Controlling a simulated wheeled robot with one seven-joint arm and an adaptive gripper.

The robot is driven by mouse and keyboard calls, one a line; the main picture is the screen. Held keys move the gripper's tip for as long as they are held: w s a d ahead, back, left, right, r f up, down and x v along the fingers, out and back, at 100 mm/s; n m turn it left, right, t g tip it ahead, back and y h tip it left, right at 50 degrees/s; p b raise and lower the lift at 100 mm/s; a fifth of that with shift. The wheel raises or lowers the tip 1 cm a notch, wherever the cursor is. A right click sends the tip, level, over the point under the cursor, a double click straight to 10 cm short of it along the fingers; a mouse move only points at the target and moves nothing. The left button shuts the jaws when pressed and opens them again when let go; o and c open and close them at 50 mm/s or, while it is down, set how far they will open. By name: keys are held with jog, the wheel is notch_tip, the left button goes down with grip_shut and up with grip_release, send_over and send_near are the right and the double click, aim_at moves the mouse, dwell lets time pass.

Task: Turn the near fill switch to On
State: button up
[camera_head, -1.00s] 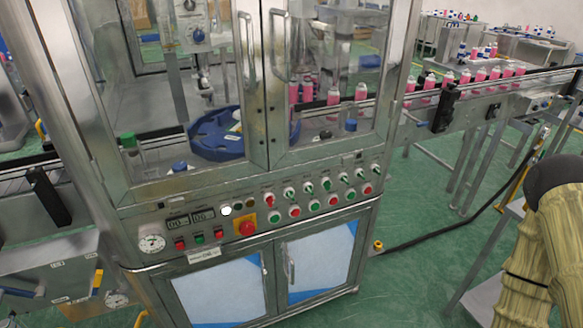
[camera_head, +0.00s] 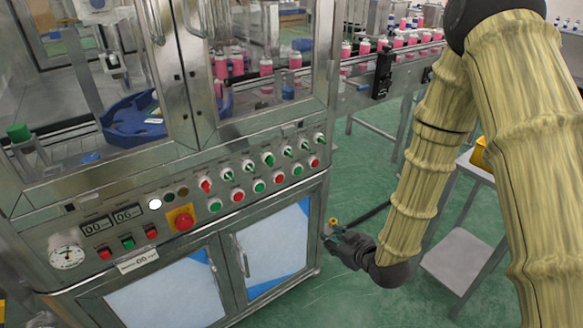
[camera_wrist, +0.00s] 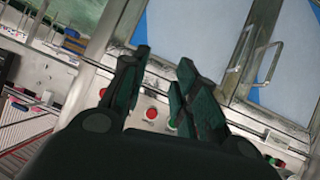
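A row of selector switches (camera_head: 268,159) with mostly green handles, and a red one (camera_head: 205,185) at its left end, runs along the machine's control panel. The labels are too small to read, so I cannot tell which is the near fill switch. My gripper (camera_head: 336,229) is in front of the cabinet's right edge, below the panel's right end and apart from the switches. In the wrist view my gripper (camera_wrist: 164,58) has its dark fingers spread, with nothing between them. Part of the panel shows beyond them, partly hidden by the fingers.
Red and green push buttons (camera_head: 259,186) sit below the switches. A red emergency stop on a yellow plate (camera_head: 184,221) and a gauge (camera_head: 67,256) are further left. Cabinet doors (camera_head: 280,249) lie below the panel. A conveyor with pink bottles (camera_head: 364,46) runs behind. Green floor is at right.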

jog(key=w+a+r+n+t+y+b, duration=0.25)
jog(key=w+r, duration=0.25)
jog(key=r, duration=0.3)
jog(key=n+t+y+b, duration=0.2)
jog(key=n+y, duration=0.1)
send_near(291, 155)
jog(key=shift+g, duration=0.25)
jog(key=x, duration=0.9)
jog(key=shift+w+a+r+p, duration=0.15)
jog(key=shift+w+r+p, duration=0.1)
jog(key=shift+r+p, duration=0.05)
grip_shut()
